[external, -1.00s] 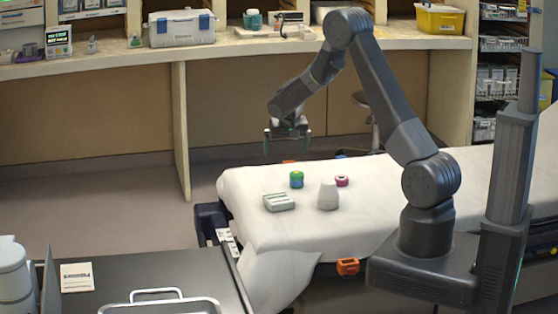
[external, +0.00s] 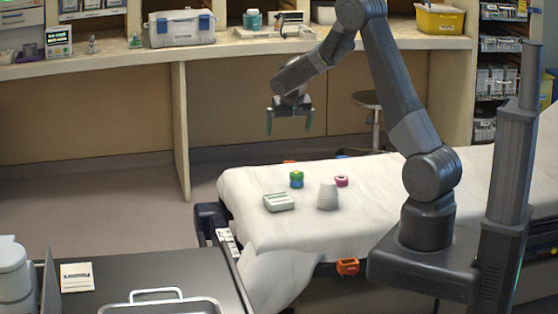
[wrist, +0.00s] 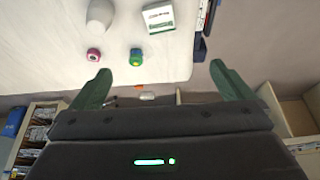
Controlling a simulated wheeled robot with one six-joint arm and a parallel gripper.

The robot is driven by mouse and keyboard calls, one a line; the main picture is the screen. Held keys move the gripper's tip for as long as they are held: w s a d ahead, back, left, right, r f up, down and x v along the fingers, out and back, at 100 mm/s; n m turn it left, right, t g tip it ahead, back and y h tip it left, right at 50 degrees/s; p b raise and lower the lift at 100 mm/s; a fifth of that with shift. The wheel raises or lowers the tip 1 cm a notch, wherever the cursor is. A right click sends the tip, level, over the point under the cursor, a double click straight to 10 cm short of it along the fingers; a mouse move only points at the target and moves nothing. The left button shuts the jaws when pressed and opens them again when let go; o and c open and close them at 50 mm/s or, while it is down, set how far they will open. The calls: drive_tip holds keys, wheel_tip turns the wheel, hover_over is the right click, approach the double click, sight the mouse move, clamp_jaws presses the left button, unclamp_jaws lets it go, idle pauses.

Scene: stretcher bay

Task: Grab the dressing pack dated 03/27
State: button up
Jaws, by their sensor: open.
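A flat white and green pack (external: 279,202) lies on the white stretcher sheet, near its left end; it also shows at the top of the wrist view (wrist: 159,16). It looks like a dressing pack, but no date can be read on it. My gripper (external: 289,131) is open and empty, high above the far side of the stretcher, clear of everything on it. In the wrist view my gripper (wrist: 160,68) shows its two green fingers wide apart, with nothing between them.
Beside the pack stand a green and blue roll (external: 296,179), a pink roll (external: 341,181) and a pale tapered container (external: 328,196). A dark cart (external: 140,272) at front left bears a white card (external: 77,277) and a metal tray (external: 165,307). A counter (external: 250,48) runs behind.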

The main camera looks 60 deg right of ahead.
idle(0.6)
drive_tip(key=n+b, duration=0.2)
drive_tip(key=b, duration=1.4)
approach(279, 199)
drive_tip(key=shift+y, duration=0.3)
drive_tip(key=x, duration=0.9)
drive_tip(key=shift+w+d+p, duration=0.15)
drive_tip(key=shift+d+p, duration=0.15)
drive_tip(key=shift+d, duration=0.05)
drive_tip(key=c, duration=1)
